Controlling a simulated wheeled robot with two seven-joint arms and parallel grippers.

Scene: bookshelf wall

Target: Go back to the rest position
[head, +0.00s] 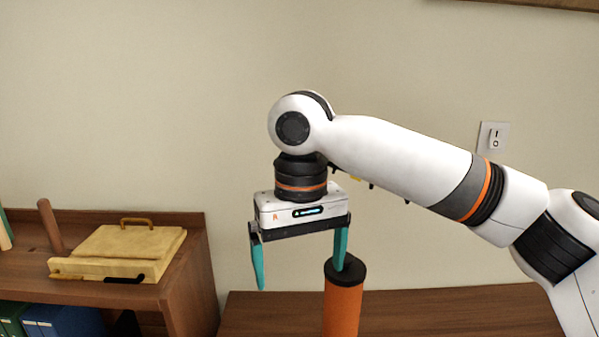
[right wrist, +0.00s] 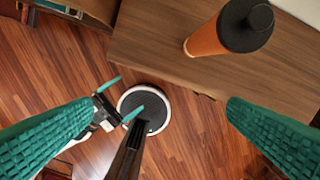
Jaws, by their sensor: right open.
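My right gripper (head: 300,277) hangs from the arm that comes in from the right, its teal fingers pointing down and spread apart with nothing between them. In the right wrist view the two fingers frame the picture, with an empty gap (right wrist: 160,106) between them. My left gripper (right wrist: 131,92) shows small in the right wrist view, low over the floor, with its teal fingers apart and empty. It is outside the head view.
An orange bottle with a black cap (head: 342,308) stands upright on a wooden cabinet top (head: 450,312), close to the right gripper but outside its fingers. At left, a higher wooden shelf (head: 185,285) carries a yellow box-like object (head: 125,250). A switch (head: 493,137) is on the wall.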

